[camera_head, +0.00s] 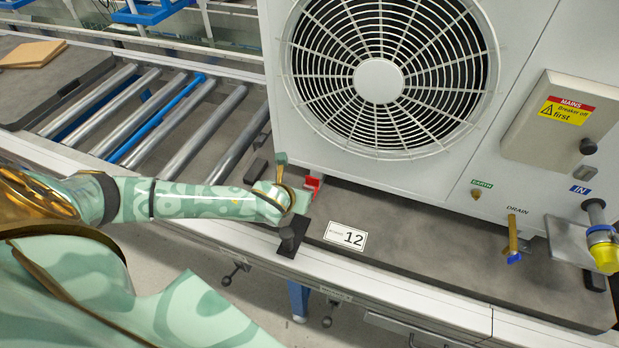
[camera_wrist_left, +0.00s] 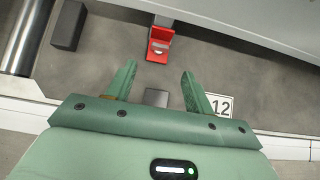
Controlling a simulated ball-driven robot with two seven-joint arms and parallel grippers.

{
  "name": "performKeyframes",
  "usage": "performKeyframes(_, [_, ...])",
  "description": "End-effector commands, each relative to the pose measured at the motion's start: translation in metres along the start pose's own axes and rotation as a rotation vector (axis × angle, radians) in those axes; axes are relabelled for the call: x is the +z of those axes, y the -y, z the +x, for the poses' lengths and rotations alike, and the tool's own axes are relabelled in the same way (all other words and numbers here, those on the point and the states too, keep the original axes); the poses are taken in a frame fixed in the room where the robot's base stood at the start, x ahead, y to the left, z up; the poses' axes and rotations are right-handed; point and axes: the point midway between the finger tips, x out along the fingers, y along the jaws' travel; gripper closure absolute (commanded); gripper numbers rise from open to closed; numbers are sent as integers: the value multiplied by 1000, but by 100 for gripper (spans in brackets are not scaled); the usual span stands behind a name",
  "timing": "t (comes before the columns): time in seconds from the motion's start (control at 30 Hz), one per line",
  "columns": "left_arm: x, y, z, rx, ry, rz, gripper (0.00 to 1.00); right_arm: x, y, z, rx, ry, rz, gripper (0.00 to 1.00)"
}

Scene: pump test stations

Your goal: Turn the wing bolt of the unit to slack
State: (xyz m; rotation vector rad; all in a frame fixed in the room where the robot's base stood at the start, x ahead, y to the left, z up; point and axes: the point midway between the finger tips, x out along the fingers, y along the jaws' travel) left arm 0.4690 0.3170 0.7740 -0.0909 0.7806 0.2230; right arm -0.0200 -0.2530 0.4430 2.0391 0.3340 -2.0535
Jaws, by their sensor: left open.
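The unit (camera_head: 525,75) is a large pale grey box with a round fan grille, standing on a dark base board. A red bracket (camera_head: 313,184) sits at its lower left corner; in the left wrist view the red bracket (camera_wrist_left: 159,36) has a small grey piece on it. I cannot make out clear wings of a bolt there. My left gripper (camera_head: 289,182) is beside the bracket and partly hides it. In the left wrist view its fingers (camera_wrist_left: 158,75) are apart and empty, pointing toward the bracket with a gap. My right gripper is not in view.
Another dark block (camera_wrist_left: 68,25) lies to the left. A plate marked 12 (camera_head: 346,237) is on the board. Metal rollers (camera_head: 140,110) lie left; a drain tap (camera_head: 513,240) sticks out right.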

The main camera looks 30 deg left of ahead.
Motion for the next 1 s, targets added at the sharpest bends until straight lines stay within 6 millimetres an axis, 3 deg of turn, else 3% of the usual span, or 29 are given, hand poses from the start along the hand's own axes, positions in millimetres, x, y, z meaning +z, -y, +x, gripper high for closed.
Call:
performKeyframes(0.03, [-7, 0, 20, 2, -4, -1, 47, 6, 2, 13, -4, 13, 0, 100])
performKeyframes(0.2, [-7, 1, 63, 1, -4, -1, 47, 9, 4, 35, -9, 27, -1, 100])
performKeyframes(0.4, [-5, 0, 97, 0, -4, -1, 47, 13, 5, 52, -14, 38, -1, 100])
performKeyframes(0.6, [-2, 0, 108, 0, -1, -1, 47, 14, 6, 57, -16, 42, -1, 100])
performKeyframes(0.87, [0, 0, 108, -1, 0, -1, 47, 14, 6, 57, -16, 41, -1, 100])
performKeyframes(1.0, [0, 0, 108, -1, 0, -1, 86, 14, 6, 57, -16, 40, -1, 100])
